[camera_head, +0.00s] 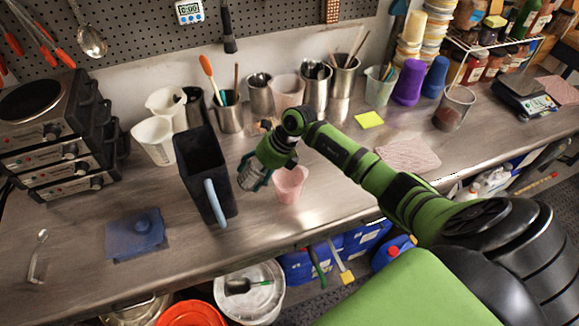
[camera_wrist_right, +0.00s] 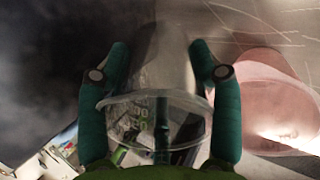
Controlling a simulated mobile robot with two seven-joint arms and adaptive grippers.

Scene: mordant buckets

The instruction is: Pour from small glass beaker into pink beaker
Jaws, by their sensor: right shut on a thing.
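My right gripper (camera_head: 254,172) is shut on the small clear glass beaker (camera_head: 248,180), just above the worktop between the dark bin and the pink beaker. In the right wrist view the two green fingers of the gripper (camera_wrist_right: 157,74) press on either side of the glass beaker (camera_wrist_right: 155,107), whose rim crosses the view. Its contents cannot be made out. The pink beaker (camera_head: 291,186) stands upright on the worktop just right of the gripper. It also shows at the right of the wrist view (camera_wrist_right: 278,95), apart from the glass beaker. My left gripper is out of view.
A tall dark bin (camera_head: 203,165) with a pale blue handle stands close left of the gripper. Metal cups and white jugs (camera_head: 155,140) line the back. The worktop (camera_head: 330,195) right of the pink beaker is clear.

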